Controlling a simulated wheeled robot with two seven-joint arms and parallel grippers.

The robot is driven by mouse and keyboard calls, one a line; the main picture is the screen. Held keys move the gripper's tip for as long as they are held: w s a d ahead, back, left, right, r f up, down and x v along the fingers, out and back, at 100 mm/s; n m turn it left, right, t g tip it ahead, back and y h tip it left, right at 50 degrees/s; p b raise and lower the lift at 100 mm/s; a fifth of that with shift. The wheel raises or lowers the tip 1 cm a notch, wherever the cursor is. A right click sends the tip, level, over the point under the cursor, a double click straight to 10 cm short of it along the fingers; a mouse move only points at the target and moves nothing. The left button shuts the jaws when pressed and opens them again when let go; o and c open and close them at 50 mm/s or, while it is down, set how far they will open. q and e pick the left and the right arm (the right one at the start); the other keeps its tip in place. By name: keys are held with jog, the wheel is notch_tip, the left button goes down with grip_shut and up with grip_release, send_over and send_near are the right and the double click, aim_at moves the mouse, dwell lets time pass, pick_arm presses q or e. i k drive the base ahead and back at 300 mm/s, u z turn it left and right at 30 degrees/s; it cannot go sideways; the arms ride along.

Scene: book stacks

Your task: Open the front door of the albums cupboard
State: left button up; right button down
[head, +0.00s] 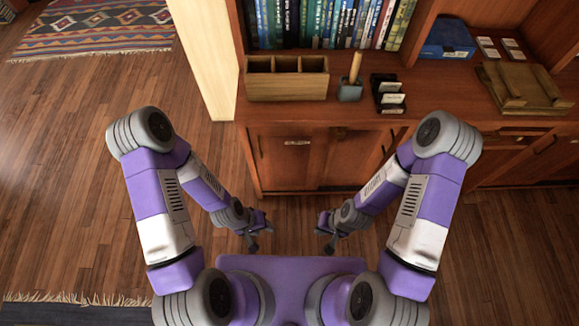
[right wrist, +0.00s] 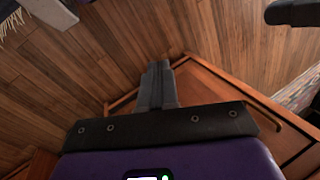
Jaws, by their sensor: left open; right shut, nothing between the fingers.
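A wooden cupboard with front doors (head: 290,165) stands below the desk top in the head view. The doors look shut. A small pale label (head: 297,142) sits near the top of the front, too small to read, so I cannot confirm it is the albums cupboard. A dark upright handle (head: 260,147) shows at its left side. My left gripper (head: 254,243) is open and empty, in front of the cupboard and apart from it. My right gripper (head: 326,243) is shut and empty, also in front and apart. Its closed fingers (right wrist: 157,85) show in the right wrist view.
The desk top holds a wooden divided box (head: 286,85), a small pot (head: 350,91) and a dark card holder (head: 388,98). Books (head: 330,22) line the shelf behind. Drawers (head: 535,145) are at the right. The wooden floor (head: 75,190) at left is clear.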

aim_at(286, 158)
jog(key=z, duration=1.1)
jog(key=k, duration=0.65)
jog(key=u, duration=1.1)
jog(key=i, duration=0.55)
jog(key=u, duration=0.05)
